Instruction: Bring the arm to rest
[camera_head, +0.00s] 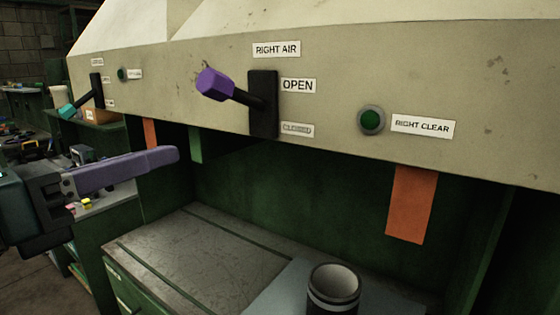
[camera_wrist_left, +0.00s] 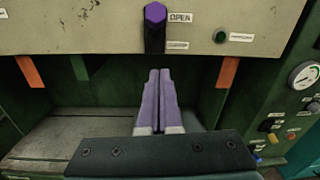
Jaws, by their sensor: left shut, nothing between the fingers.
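My left gripper (camera_head: 174,154) comes in from the left in the head view, with its purple fingers shut and empty. It is in the air in front of the machine, apart from it. In the left wrist view the fingers (camera_wrist_left: 159,74) lie together, below the purple-tipped lever. That lever (camera_head: 216,85) is on the panel under the RIGHT AIR label, and its knob points outward beside the OPEN label (camera_head: 298,86). The lever also shows in the left wrist view (camera_wrist_left: 155,15). My right gripper is not in view.
A green button (camera_head: 372,120) sits beside the RIGHT CLEAR label. Orange strips (camera_head: 411,205) hang below the panel. A dark cylinder (camera_head: 333,288) stands on the bench (camera_head: 185,245). A second lever, with a teal knob (camera_head: 67,111), is at the far left. A gauge (camera_wrist_left: 304,75) is at the right.

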